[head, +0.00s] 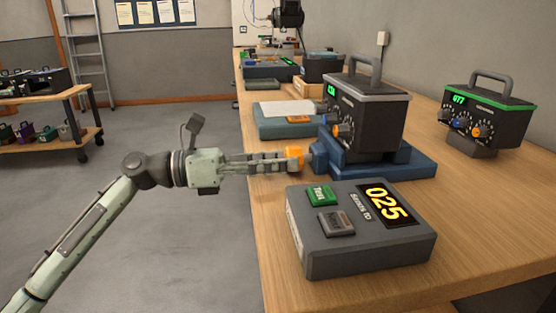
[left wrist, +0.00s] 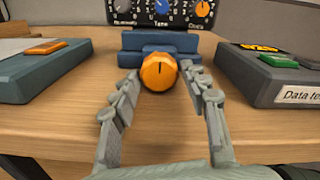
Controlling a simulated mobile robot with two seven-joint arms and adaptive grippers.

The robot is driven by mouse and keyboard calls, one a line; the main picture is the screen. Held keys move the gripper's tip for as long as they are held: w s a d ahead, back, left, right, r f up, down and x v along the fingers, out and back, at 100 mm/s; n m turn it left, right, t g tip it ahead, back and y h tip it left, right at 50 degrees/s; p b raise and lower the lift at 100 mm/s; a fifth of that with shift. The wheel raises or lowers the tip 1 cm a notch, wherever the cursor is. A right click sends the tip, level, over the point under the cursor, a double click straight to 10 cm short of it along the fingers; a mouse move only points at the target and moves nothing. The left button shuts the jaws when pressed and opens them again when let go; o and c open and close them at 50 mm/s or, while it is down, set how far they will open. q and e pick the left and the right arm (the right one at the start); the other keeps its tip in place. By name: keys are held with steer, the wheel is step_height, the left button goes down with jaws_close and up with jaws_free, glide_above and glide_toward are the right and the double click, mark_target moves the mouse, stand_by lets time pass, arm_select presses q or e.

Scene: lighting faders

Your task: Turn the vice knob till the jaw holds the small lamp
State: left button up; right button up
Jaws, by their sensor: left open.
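The blue vice (head: 410,165) stands on the wooden bench, with its orange faceted knob (head: 294,158) facing my left arm. The knob also shows in the left wrist view (left wrist: 159,72), with a dark mark on its face. My left gripper (head: 284,161) is open, its fingers either side of the knob near their tips; I cannot tell whether they touch it. A black box with a handle, dials and a green display (head: 368,115) stands at the vice; nothing else there looks like a small lamp. The jaw's contact with it is hidden. My right gripper is out of view.
A grey console (head: 365,252) with green and grey buttons and a display reading 025 stands in front of the vice. A teal-grey box with an orange button (head: 275,122) lies behind it. Another black dial box (head: 487,115) is at right. Bare bench lies between.

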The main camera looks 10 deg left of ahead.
arm_select(q)
steer(key=shift+c, duration=0.2)
steer(key=c, duration=0.7)
steer(key=shift+r, duration=0.1)
steer(key=shift+c, duration=0.7)
steer(key=m+p, duration=0.2)
steer(key=m, duration=0.2)
steer(key=shift+p, duration=0.35)
steer(key=shift+m, duration=0.9)
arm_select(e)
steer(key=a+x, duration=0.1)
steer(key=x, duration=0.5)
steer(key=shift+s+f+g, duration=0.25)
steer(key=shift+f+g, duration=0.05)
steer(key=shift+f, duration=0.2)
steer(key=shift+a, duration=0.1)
arm_select(q)
steer(key=o, duration=0.9)
